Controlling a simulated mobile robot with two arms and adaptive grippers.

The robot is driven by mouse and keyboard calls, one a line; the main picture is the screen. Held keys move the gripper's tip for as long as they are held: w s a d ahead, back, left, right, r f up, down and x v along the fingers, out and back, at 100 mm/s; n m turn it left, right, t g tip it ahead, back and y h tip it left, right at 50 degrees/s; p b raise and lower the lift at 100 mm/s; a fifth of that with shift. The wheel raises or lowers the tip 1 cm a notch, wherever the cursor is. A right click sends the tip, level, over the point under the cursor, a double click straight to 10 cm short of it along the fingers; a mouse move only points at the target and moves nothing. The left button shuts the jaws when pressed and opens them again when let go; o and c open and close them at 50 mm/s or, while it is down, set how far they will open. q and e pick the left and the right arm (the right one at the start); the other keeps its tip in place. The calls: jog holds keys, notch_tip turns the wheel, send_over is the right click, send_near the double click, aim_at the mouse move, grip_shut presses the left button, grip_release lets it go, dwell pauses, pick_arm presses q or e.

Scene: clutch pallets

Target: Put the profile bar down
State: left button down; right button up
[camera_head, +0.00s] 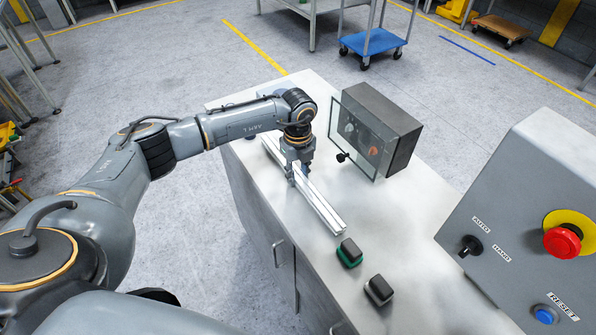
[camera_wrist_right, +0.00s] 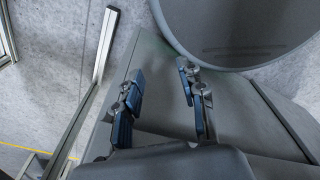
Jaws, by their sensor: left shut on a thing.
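The profile bar (camera_head: 322,208) is a long silver aluminium bar over the metal cabinet top (camera_head: 415,215) in the head view. It runs from the far left edge toward the front, level or nearly so. My left gripper (camera_head: 293,176) points down and is shut on the bar near its middle. I cannot tell whether the bar touches the cabinet top or hangs just above it. My right gripper (camera_wrist_right: 162,92) shows in the right wrist view, its blue-padded fingers apart with nothing between them.
A grey box with a clear door (camera_head: 378,130) stands right of the bar. A green-based block (camera_head: 349,253) and a dark block (camera_head: 379,290) sit by the bar's near end. A control panel with a red button (camera_head: 562,242) is at the right. The cabinet top between is bare.

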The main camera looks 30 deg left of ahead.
aim_at(298, 175)
pick_arm(q)
jog(key=shift+f, duration=0.1)
jog(key=shift+f, duration=0.1)
jog(key=c, duration=1.1)
grip_release()
jog(key=shift+o, duration=0.2)
jog(key=shift+r, duration=0.45)
notch_tip(298, 175, up, 12)
jog(key=b, duration=0.3)
jog(key=shift+f, duration=0.25)
